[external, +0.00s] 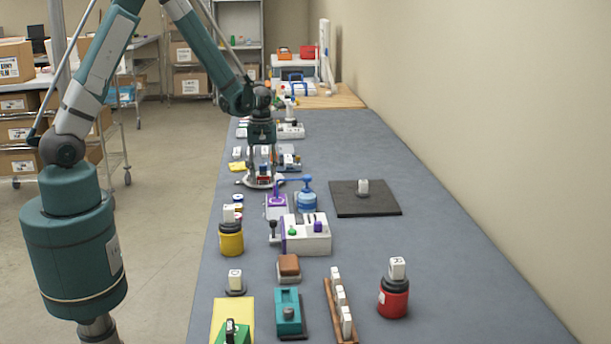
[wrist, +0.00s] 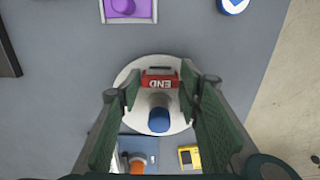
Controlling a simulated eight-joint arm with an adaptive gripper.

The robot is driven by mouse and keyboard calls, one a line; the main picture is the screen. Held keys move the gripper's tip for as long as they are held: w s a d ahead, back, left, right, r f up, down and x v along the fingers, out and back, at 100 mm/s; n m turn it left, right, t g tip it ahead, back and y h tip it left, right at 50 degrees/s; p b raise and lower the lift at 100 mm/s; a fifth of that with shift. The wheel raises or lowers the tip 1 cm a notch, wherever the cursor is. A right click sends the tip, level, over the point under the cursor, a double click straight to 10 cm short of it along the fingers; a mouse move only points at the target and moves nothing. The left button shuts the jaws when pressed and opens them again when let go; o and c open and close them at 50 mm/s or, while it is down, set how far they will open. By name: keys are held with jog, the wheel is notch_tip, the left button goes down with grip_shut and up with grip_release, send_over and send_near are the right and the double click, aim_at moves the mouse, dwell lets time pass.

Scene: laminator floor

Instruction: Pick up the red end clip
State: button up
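The red end clip (wrist: 160,80), marked END, sits on a round white plate (wrist: 125,75) in the wrist view. A blue-topped peg (wrist: 159,119) stands beside it, nearer the bottom of the picture. My gripper (wrist: 161,88) is open, with one green finger on each side of the clip and a small gap showing at both sides. In the external view my gripper (external: 262,165) points down over the white plate (external: 246,183), and a bit of the red clip (external: 263,178) shows between the fingers. Whether the fingertips are level with the clip is hard to tell.
A purple device (external: 276,205) and a blue round press (external: 307,200) stand close to the plate. A yellow block (wrist: 189,158) and an orange knob (wrist: 137,163) show below it in the wrist view. A dark mat (external: 365,205) lies to the right. The bench's right side is mostly clear.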

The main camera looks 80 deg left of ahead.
jog(key=c, duration=0.3)
jog(key=shift+r, duration=0.1)
dwell(0.3)
jog(key=shift+r, duration=4.9)
